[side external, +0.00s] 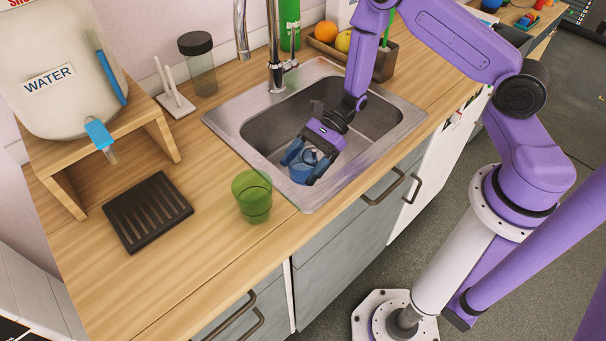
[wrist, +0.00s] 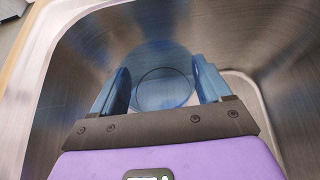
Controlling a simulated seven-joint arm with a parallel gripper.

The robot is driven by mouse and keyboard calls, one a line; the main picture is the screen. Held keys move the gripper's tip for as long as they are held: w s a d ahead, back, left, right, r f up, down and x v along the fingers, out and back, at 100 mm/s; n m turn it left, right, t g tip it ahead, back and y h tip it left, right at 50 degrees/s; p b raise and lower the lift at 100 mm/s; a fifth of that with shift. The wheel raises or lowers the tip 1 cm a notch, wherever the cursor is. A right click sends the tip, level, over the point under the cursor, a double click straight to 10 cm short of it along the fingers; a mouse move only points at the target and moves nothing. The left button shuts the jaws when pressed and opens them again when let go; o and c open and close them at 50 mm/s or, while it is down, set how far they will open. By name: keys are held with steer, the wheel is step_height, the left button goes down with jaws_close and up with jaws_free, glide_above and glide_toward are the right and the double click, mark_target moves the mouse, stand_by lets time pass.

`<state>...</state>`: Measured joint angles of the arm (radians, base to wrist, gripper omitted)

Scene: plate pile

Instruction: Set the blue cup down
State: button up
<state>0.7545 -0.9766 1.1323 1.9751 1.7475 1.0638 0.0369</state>
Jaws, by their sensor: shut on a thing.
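The blue cup (side external: 304,163) is in the sink, between the fingers of my gripper (side external: 304,165). In the wrist view the translucent blue cup (wrist: 162,78) shows between the two blue fingers of my gripper (wrist: 165,88), which are shut on it from both sides. The cup is over the left part of the steel basin in the side view. I cannot tell whether its base touches the sink floor. My gripper hides part of the cup in the side view.
The steel sink (side external: 229,117) surrounds my gripper, with the faucet (side external: 275,65) behind it. A green cup (side external: 252,197) stands on the counter left of the sink. A black drying rack (side external: 147,211) lies further left. Bare counter (side external: 190,265) is in front of the rack.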

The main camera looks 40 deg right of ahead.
mark_target(311, 164)
steer(key=shift+f, duration=2.05)
steer(key=shift+f, duration=0.1)
steer(key=o, duration=1)
steer(key=shift+d+r, duration=0.3)
steer(key=v, duration=1.1)
steer(key=shift+d, duration=0.2)
